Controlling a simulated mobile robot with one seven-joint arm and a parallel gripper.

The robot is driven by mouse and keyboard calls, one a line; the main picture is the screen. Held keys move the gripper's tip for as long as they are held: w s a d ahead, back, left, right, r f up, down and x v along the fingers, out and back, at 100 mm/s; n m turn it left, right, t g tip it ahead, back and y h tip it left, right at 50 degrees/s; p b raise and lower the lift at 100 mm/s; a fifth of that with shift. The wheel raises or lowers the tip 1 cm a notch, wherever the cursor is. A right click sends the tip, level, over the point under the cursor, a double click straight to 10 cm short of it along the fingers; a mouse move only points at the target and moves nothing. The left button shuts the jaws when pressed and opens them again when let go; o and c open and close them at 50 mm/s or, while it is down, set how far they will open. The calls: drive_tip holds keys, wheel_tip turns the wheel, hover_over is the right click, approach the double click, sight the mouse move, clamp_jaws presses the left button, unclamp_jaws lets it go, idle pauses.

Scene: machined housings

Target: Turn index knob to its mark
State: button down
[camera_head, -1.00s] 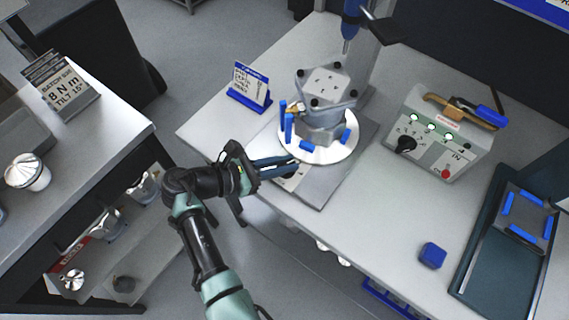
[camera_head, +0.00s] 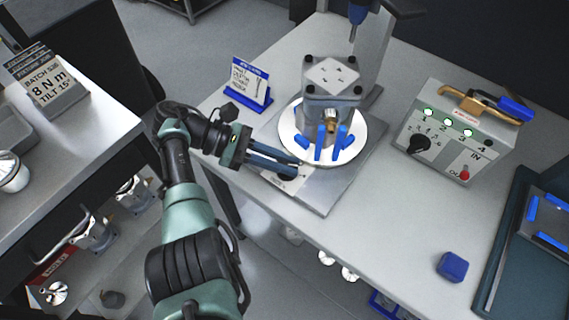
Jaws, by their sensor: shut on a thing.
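A grey machined housing (camera_head: 330,90) with a brass fitting (camera_head: 331,121) facing the front stands on a round white turntable (camera_head: 353,150). Blue pegs stand on the turntable around it. The turntable sits on a grey base plate (camera_head: 338,190) on the bench. My gripper (camera_head: 298,167) reaches in from the left at the plate's front left, beside the turntable rim, and is shut on the index knob. The knob is almost wholly hidden by the fingers, and its mark cannot be made out.
A control box (camera_head: 448,140) with a black dial and lit green lamps stands to the right. A blue-framed card (camera_head: 249,85) stands behind my gripper. A blue driver (camera_head: 357,30) hangs above the housing. A blue block (camera_head: 452,267) lies at front right.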

drive_tip(key=shift+f+m+g+b, duration=0.1)
drive_tip(key=shift+m+g+b, duration=0.3)
drive_tip(key=shift+g, duration=0.1)
idle(0.4)
drive_tip(key=c, duration=0.9)
unclamp_jaws()
drive_tip(key=shift+d, duration=0.1)
drive_tip(key=shift+o, duration=0.2)
